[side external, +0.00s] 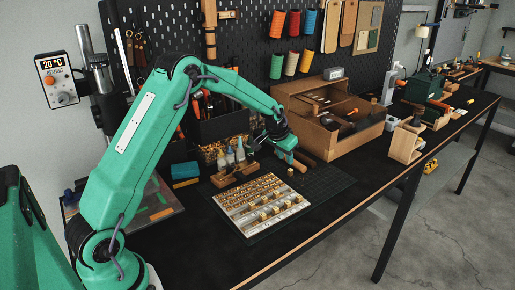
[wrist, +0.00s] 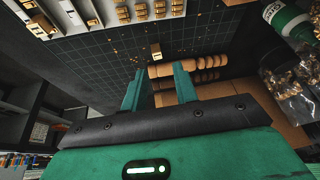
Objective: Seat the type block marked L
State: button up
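A small brass-and-white type block (wrist: 155,52) stands alone on the dark gridded mat, just beyond my fingertips in the wrist view. In the side view it is a small gold block (side external: 290,172) right of the tray and below my gripper. Its mark is too small to read. My gripper (wrist: 159,72) is open, its two green fingers apart with nothing held between them. In the side view my gripper (side external: 289,152) hangs above the mat near the block. The pale type tray (side external: 237,219) holds rows of gold type blocks; its edge shows in the wrist view (wrist: 100,20).
A wooden rack (side external: 235,174) with small bottles stands behind the tray. A ridged wooden piece (wrist: 190,66) lies close to the lone block. A brown open box (side external: 345,142) stands at the back right. The mat right of the tray is mostly clear.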

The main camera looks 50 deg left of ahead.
aim_at(290, 170)
jog(key=shift+x, duration=3.45)
jog(key=shift+d, duration=0.2)
grip_shut()
jog(key=shift+r, duration=0.15)
jog(key=shift+r, duration=1.85)
jog(key=shift+m, duration=0.6)
jog(key=s+d+r, duration=0.1)
jog(key=s+d, duration=0.1)
jog(key=s+d+r, duration=0.1)
jog(key=s+d, duration=0.1)
jog(key=s+d+r, duration=0.1)
jog(key=s+d, duration=0.1)
jog(key=shift+s+d, duration=0.2)
jog(key=shift+s, duration=0.2)
jog(key=shift+s+d, duration=0.45)
jog(key=shift+s, duration=0.15)
